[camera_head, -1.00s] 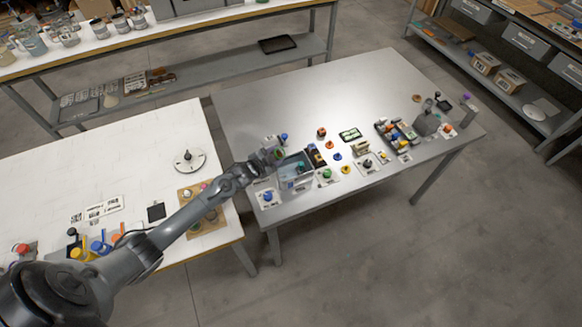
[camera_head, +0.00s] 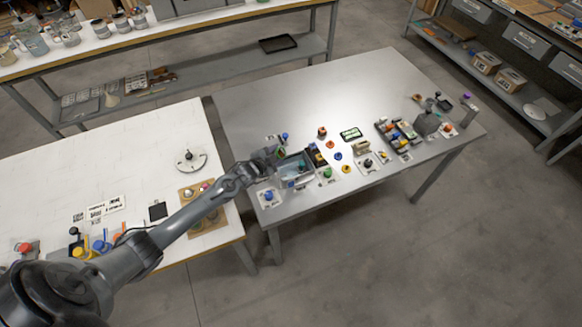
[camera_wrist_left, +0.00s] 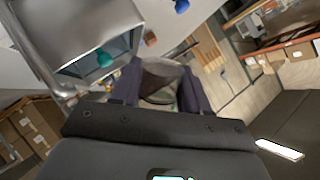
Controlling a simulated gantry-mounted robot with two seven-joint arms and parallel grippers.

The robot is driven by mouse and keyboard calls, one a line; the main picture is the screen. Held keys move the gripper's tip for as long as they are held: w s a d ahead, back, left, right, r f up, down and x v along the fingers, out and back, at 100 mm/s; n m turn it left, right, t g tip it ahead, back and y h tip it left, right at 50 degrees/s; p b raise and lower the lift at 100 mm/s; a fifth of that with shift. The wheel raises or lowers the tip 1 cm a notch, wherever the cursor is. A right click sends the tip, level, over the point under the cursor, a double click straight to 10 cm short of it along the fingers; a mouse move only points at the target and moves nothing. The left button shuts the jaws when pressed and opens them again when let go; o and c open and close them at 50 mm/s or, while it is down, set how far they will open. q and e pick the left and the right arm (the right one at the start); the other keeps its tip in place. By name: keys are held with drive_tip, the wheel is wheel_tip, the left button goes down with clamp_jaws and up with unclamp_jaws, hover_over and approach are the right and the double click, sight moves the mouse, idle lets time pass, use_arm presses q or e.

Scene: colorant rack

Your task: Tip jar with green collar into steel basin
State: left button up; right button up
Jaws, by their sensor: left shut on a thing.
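My left gripper (camera_head: 275,154) is at the left end of the grey metal table, over the far left side of the steel basin (camera_head: 284,183). In the left wrist view its two dark fingers (camera_wrist_left: 160,88) are shut on a greyish, see-through jar (camera_wrist_left: 160,76). The jar looks tilted. A little green shows low between the fingers, but the collar is mostly hidden. The shiny basin (camera_wrist_left: 50,28) is at the upper left of the wrist view, beside the jar. A teal-green piece (camera_wrist_left: 104,58) shows at its opening. I cannot tell what the jar contains. The right gripper is not in view.
Knobs, cards and small blocks stand close to the right of the basin, with a blue knob (camera_head: 269,196) in front of it and another blue one (camera_head: 285,136) behind. A white table (camera_head: 120,160) stands to the left. The back of the metal table (camera_head: 330,85) is clear.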

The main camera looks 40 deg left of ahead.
use_arm(q)
drive_tip(key=shift+w+d+r, duration=0.1)
drive_tip(key=shift+d, duration=0.05)
drive_tip(key=shift+a, duration=0.2)
drive_tip(key=shift+d+m, duration=0.1)
drive_tip(key=shift+m, duration=0.2)
drive_tip(key=shift+d+r+y, duration=0.1)
drive_tip(key=shift+r+y, duration=0.05)
drive_tip(key=shift+y, duration=0.15)
drive_tip(key=shift+a+g, duration=0.2)
drive_tip(key=shift+g, duration=0.1)
drive_tip(key=shift+d, duration=0.1)
